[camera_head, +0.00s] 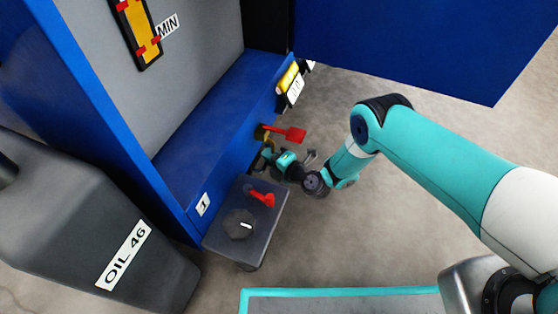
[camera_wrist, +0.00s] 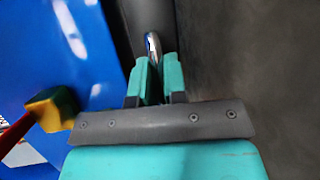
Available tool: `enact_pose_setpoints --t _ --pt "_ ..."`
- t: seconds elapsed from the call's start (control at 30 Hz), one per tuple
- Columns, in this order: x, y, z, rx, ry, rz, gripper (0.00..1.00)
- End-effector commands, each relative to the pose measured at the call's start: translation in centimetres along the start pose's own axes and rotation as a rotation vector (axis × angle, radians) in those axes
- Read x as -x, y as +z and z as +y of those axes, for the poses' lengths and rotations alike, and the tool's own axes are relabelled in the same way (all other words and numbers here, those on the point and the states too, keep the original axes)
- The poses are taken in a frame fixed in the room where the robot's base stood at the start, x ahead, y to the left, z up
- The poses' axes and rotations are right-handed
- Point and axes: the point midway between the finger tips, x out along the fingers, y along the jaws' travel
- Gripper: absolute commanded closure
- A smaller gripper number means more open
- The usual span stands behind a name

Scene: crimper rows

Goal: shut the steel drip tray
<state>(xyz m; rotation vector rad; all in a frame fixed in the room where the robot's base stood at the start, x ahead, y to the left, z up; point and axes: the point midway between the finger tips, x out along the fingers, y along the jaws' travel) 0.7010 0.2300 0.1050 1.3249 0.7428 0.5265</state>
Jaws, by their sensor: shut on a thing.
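The steel drip tray (camera_head: 268,222) appears to be the dark grey, box-shaped piece standing out from the blue cabinet's lower front. A red piece (camera_head: 262,198) and a dark many-sided piece (camera_head: 237,225) with a white mark lie in or on it. In the wrist view, a shiny metal bar handle (camera_wrist: 152,44) stands before a dark grey face. My gripper (camera_wrist: 157,78) is shut on this handle, its teal fingers on either side of it.
A red-levered valve (camera_head: 290,134) juts from the blue cabinet (camera_head: 205,135) close to my gripper; its yellow body (camera_wrist: 52,108) shows left in the wrist view. A dark oil container (camera_head: 75,215) stands left. A teal-edged surface (camera_head: 340,293) lies in front. Floor to the right is clear.

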Motion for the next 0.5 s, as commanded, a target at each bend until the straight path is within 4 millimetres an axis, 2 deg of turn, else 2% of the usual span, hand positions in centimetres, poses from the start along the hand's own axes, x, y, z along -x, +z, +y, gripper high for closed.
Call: enact_pose_setpoints --t 0.1,0.37,0.4,0.5 --pt "-0.76 -0.31 0.06 0.001 0.001 -0.002 1.00" --pt "-0.92 -0.46 0.23 0.000 0.003 0.001 1.00" --pt "-0.94 -0.48 0.24 0.001 0.003 0.001 0.78" --pt "-0.92 -0.47 0.27 0.001 0.004 0.001 0.78"
